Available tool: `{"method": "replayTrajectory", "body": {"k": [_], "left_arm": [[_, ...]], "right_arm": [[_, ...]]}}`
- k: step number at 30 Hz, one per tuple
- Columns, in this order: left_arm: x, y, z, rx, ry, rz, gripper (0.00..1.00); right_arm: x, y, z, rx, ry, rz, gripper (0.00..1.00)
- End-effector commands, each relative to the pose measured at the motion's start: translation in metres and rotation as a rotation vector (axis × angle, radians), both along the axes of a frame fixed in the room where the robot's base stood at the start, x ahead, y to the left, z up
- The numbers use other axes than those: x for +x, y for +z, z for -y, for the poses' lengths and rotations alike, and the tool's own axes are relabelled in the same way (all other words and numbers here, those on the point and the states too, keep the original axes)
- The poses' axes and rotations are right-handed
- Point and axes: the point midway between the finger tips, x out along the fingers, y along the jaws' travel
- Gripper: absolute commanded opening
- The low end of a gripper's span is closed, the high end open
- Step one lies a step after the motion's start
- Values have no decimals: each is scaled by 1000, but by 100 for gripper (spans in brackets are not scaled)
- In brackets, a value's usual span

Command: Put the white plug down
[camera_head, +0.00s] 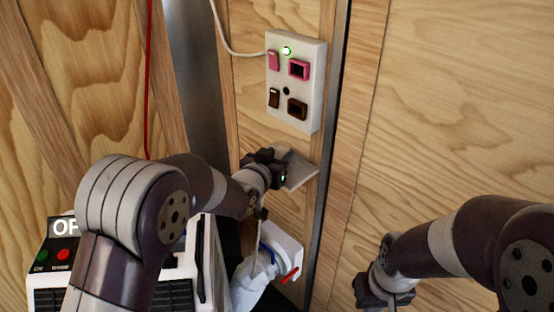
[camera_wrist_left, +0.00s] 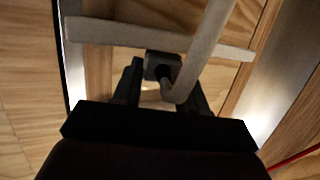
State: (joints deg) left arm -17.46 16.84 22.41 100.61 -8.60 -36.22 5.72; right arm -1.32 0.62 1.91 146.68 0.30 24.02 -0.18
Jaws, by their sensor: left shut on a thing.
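My left gripper (camera_head: 276,168) is at a small pale shelf (camera_head: 299,171) on the wooden wall, below the socket panel. In the left wrist view its two dark fingers (camera_wrist_left: 163,85) are on either side of the plug (camera_wrist_left: 162,66), which looks grey in shadow. A thick pale cable (camera_wrist_left: 205,50) bends up from the plug. In the head view the plug is mostly hidden by the gripper, and the cable (camera_head: 262,217) hangs below. I cannot tell whether the plug touches the shelf. My right gripper (camera_head: 378,300) is low at the right, its fingers unclear.
The white socket panel (camera_head: 309,92) has pink and brown switches and sockets, with a lit green lamp. A white cable (camera_head: 222,40) runs to its top left. A machine (camera_head: 60,252) with ON buttons and a white-and-blue object (camera_head: 287,243) with a red lever are below.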

Motion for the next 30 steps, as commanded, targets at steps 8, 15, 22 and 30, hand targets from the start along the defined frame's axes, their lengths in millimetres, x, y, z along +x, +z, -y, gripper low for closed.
{"method": "replayTrajectory", "body": {"k": [8, 15, 22, 30], "left_arm": [[0, -8, 0, 0, 0, -1, 5], [0, -10, 0, 0, 0, -1, 67], [0, -9, 0, 0, 0, -1, 67], [-26, 10, -11, 0, 0, 0, 67]], "right_arm": [[0, -7, 0, 0, 0, 0, 0], [0, -8, 0, 0, 0, 0, 0], [0, -7, 0, 0, 0, 0, 0], [0, 6, 0, 0, 0, 0, 0]]}}
